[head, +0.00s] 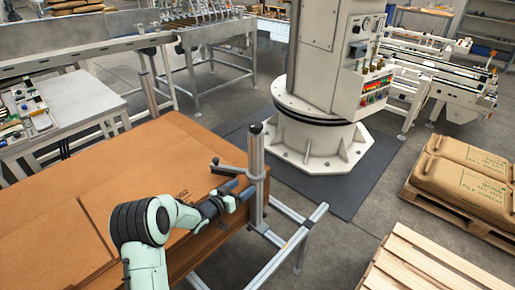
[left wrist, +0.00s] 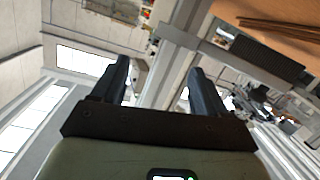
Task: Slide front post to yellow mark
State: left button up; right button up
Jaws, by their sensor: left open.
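The front post (head: 256,165) is an upright grey aluminium profile with a black cap, at the right corner of the cardboard stack. A dark-ended horizontal arm (head: 228,170) juts left from it. My left gripper (head: 241,194) is open beside the post, below that arm, with its fingers pointing at it. In the left wrist view, the post (left wrist: 176,45) runs diagonally through the gap between the open fingers (left wrist: 162,78). I cannot tell whether either finger touches it. I cannot make out a yellow mark in either view. My right gripper is out of view.
Stacked brown cardboard sheets (head: 60,205) fill the lower left. A grey frame rail (head: 287,255) extends right of the post. A white machine column (head: 322,85) stands behind on a dark mat (head: 350,185). A wooden pallet (head: 425,262) and sacks (head: 465,178) are at right.

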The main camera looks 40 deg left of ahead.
aim_at(252, 150)
pick_arm(q)
jog(key=a+r+m+t+h, duration=0.1)
jog(key=a+r+m+t, duration=0.2)
jog(key=r, duration=0.7)
jog(key=shift+g, duration=0.6)
jog(key=w+p, duration=0.1)
jog(key=w, duration=0.4)
jog(key=w+p, duration=0.2)
jog(key=w, duration=0.4)
jog(key=shift+w+d+r, duration=0.1)
jog(key=shift+w+d, duration=0.1)
jog(key=shift+w+p, duration=0.4)
jog(key=shift+w, duration=0.25)
jog(key=shift+f, duration=0.2)
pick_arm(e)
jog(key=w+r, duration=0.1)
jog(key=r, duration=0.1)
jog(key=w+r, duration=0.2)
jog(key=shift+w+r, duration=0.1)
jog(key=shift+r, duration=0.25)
pick_arm(q)
jog(key=shift+s, duration=0.1)
